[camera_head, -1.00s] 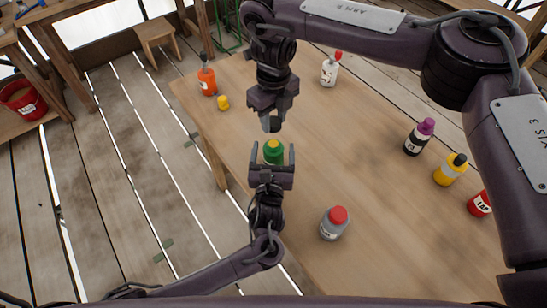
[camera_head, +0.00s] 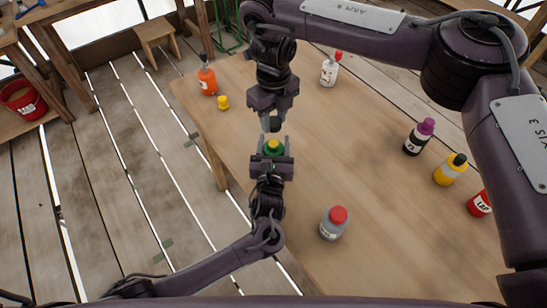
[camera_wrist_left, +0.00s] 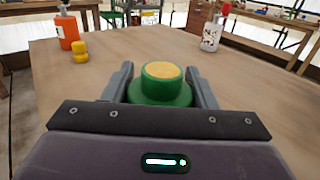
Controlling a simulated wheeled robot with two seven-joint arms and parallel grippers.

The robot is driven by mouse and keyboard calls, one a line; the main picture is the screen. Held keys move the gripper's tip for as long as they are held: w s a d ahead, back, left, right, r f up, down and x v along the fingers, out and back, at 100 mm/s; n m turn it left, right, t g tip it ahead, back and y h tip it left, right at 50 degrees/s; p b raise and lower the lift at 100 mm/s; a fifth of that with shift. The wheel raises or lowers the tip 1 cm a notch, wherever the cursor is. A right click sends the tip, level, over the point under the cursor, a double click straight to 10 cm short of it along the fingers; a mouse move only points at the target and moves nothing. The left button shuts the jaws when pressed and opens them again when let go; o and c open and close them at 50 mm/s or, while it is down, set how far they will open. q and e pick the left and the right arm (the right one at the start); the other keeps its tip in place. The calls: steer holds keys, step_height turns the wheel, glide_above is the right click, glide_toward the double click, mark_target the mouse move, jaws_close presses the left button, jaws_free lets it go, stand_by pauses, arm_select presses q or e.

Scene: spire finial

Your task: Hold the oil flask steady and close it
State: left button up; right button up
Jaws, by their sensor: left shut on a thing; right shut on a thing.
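The oil flask is green with a yellow top (camera_head: 273,146) and stands at the table's left edge; in the left wrist view its round green shoulder and neck (camera_wrist_left: 161,86) show, and its lower body is hidden. My left gripper (camera_head: 273,148) is shut on the flask, with one finger on each side; in the left wrist view the fingers (camera_wrist_left: 160,88) flank it. My right gripper (camera_head: 270,122) points down, just beyond and above the flask. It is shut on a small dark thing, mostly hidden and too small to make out.
A small yellow piece (camera_head: 223,102) and an orange bottle (camera_head: 207,82) stand at the far left of the table (camera_head: 350,140). A white bottle (camera_head: 329,70) is at the back, a grey red-capped bottle (camera_head: 333,223) nearer. Purple-capped (camera_head: 418,138), yellow (camera_head: 450,170) and red (camera_head: 480,204) bottles line the right.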

mark_target(274, 143)
arm_select(q)
steer(key=shift+c, duration=1.2)
arm_select(e)
steer(key=shift+f, duration=2.5)
steer(key=shift+f, duration=0.15)
steer(key=shift+f, duration=0.75)
steer(key=shift+f, duration=0.6)
